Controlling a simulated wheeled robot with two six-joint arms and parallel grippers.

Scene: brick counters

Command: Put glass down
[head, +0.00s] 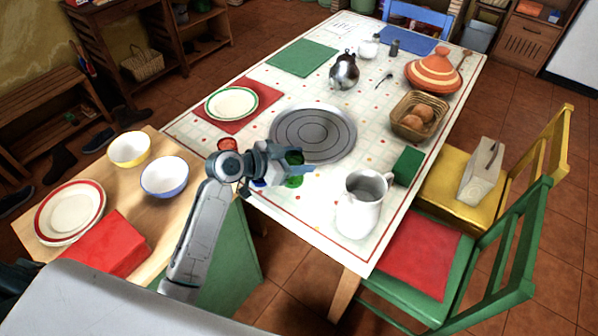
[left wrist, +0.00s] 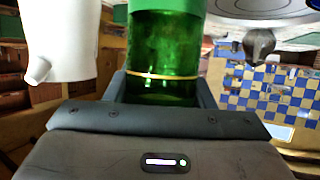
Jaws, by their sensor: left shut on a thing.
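My left gripper (head: 290,172) is shut on a green glass (head: 294,181) at the near end of the table (head: 240,165). The gripper covers part of the glass in the head view. In the left wrist view the green glass (left wrist: 163,50) fills the space between the two fingers, with a thin pale band around it. I cannot tell whether its base touches the tabletop or is just above it. My right gripper is not in view.
A white pitcher (head: 357,212) stands right of the glass. A round grey trivet (head: 313,134) lies just behind it. A red item (head: 228,145) is left of my gripper. A green napkin (head: 408,166) lies near the right edge.

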